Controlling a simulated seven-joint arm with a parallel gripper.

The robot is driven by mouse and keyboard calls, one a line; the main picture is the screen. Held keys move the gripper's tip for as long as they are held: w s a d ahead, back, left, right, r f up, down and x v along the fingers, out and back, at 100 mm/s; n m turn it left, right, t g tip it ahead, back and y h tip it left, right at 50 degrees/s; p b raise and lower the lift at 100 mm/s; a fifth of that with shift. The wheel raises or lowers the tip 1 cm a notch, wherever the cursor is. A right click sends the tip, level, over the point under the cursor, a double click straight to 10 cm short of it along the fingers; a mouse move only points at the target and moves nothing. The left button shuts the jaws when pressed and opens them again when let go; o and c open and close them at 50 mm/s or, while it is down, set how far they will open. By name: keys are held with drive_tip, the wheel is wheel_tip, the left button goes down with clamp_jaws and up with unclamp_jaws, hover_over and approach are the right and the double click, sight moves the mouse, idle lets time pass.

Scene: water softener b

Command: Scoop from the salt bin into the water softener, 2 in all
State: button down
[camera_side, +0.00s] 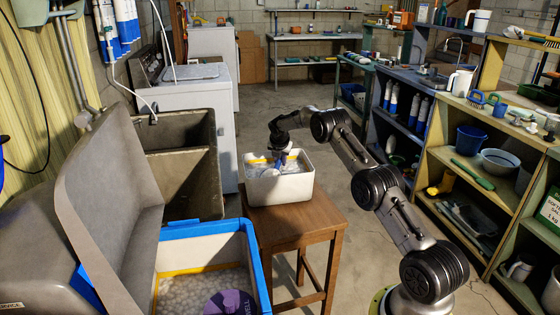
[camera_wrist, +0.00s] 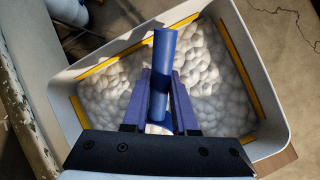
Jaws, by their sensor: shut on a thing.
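The white salt bin (camera_side: 280,188) stands on a brown wooden stool. In the wrist view the bin (camera_wrist: 268,60) holds many pale rounded salt lumps (camera_wrist: 205,75) and has a yellow line around its inside. My gripper (camera_side: 283,150) is over the bin, pointing down into it. In the wrist view my gripper (camera_wrist: 160,105) is shut on the blue handle of the scoop (camera_wrist: 164,60). The scoop's bowl is mostly hidden below the fingers. The water softener (camera_side: 207,230) is at the lower left, its lid raised, with a blue rim and pale lumps inside.
The wooden stool (camera_side: 300,222) stands close beside the softener. A purple-topped round part (camera_side: 230,303) sits inside the softener's opening. A grey double sink (camera_side: 180,150) is behind the softener. Shelves (camera_side: 480,165) with buckets and bottles line the right side. The floor between is mostly clear.

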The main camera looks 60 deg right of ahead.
drive_tip(key=shift+r, duration=0.1)
idle(0.5)
drive_tip(key=shift+r, duration=1.4)
wheel_tip(320, 180, up, 8)
drive_tip(key=shift+r, duration=0.25)
idle(0.4)
